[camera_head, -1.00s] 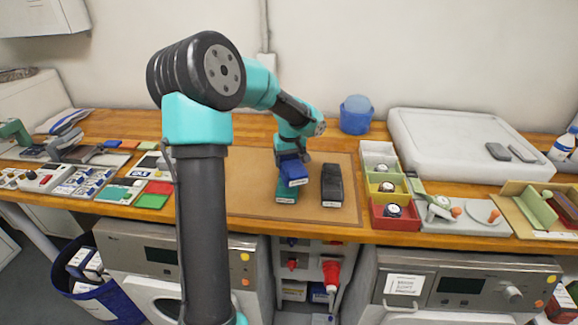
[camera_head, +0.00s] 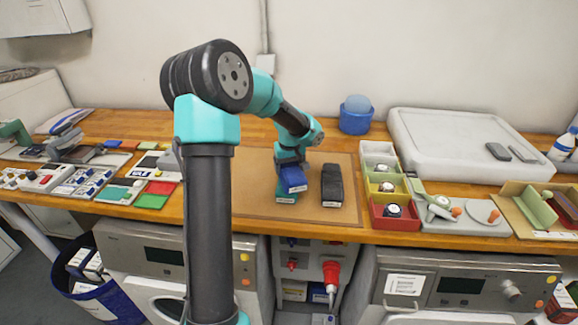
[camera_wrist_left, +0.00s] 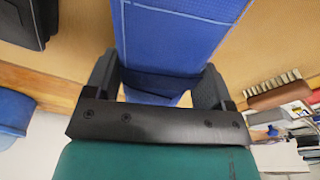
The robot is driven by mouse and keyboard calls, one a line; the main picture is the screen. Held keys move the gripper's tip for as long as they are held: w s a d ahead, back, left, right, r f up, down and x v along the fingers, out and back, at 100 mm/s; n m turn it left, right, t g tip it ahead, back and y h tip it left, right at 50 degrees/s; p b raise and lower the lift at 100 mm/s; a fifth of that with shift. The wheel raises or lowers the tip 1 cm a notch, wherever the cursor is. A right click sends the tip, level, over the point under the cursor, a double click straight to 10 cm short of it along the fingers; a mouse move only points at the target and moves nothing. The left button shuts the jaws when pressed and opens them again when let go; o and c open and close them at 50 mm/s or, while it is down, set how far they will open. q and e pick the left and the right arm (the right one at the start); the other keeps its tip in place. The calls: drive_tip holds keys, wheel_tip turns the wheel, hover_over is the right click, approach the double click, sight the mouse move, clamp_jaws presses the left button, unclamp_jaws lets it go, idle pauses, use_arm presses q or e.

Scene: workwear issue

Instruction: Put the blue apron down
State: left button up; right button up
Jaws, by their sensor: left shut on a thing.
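The blue apron (camera_head: 293,181) is a folded blue bundle with a white label on its front end. My left gripper (camera_head: 290,164) is shut on its rear end; the left wrist view shows the blue cloth (camera_wrist_left: 180,40) between the two fingers. A green folded piece (camera_head: 286,196), also with a white label, shows just under and in front of the blue apron. Whether the two touch I cannot tell. A black folded piece (camera_head: 332,184) lies to the right on the brown mat (camera_head: 248,195). My right gripper is not in view.
Right of the mat stand yellow and red bins (camera_head: 394,214) with small items, then a large white case (camera_head: 455,145). A blue tub (camera_head: 356,116) stands behind. Left are red and green cloths (camera_head: 152,201). The mat's left part is bare.

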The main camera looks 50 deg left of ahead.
sight(290, 166)
use_arm(q)
drive_tip(key=shift+f, duration=0.1)
drive_tip(key=o, duration=1)
drive_tip(key=r, duration=0.4)
drive_tip(key=d+r, duration=0.1)
drive_tip(key=r, duration=0.7)
drive_tip(key=shift+s+d+r, duration=0.1)
drive_tip(key=shift+s+d, duration=0.05)
drive_tip(key=shift+s, duration=0.2)
